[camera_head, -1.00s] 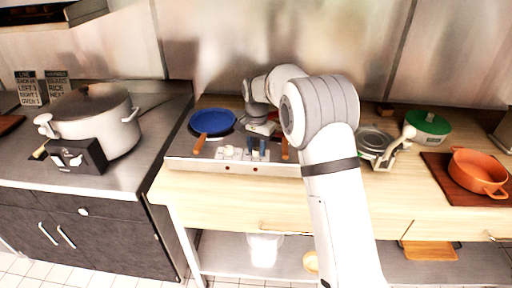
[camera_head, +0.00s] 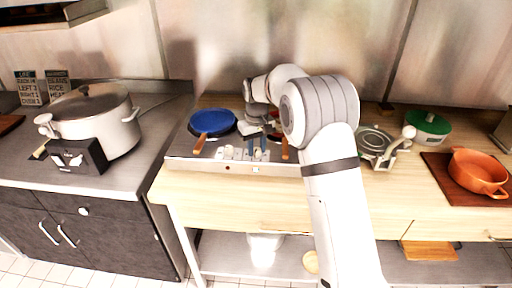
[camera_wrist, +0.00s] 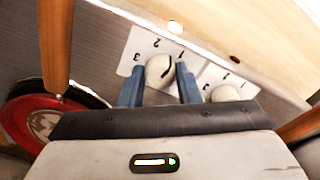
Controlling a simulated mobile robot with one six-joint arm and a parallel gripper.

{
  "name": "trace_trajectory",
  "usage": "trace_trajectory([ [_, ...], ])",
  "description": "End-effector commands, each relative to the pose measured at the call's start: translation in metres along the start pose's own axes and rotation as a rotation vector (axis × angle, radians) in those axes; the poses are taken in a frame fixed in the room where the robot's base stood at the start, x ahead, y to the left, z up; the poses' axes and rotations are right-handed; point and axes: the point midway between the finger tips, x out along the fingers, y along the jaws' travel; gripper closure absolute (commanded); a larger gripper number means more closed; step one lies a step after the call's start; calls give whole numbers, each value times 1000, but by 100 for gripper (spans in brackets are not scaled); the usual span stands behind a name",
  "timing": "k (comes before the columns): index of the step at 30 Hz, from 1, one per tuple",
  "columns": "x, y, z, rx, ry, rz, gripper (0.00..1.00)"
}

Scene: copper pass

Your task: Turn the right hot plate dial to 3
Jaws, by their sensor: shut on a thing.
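The hot plate (camera_head: 190,158) sits on the wooden counter with two cream dials along its front. The right dial (camera_head: 258,153) shows between the blue fingers of my gripper (camera_head: 257,144). In the wrist view, which looks turned around, my gripper (camera_wrist: 159,82) is shut on this right dial (camera_wrist: 159,70), with one finger on each side. Its white plate is marked 1, 2 and 3; a dark mark shows on the dial, but I cannot tell which number it points at. The left dial (camera_head: 228,152) is free and also shows in the wrist view (camera_wrist: 226,93).
A blue pan (camera_head: 213,122) is on the hot plate's left. In the wrist view, a red pan (camera_wrist: 20,120) and orange handles flank my gripper. A pale light (camera_wrist: 175,27) shows by the right dial, a red one (camera_wrist: 235,57) by the left.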

Motion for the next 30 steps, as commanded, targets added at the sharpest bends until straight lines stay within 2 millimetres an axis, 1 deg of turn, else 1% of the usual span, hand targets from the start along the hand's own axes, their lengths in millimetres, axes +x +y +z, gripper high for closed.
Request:
trace_trajectory([
  [30,-2,0,-1,-963,4,3,93],
])
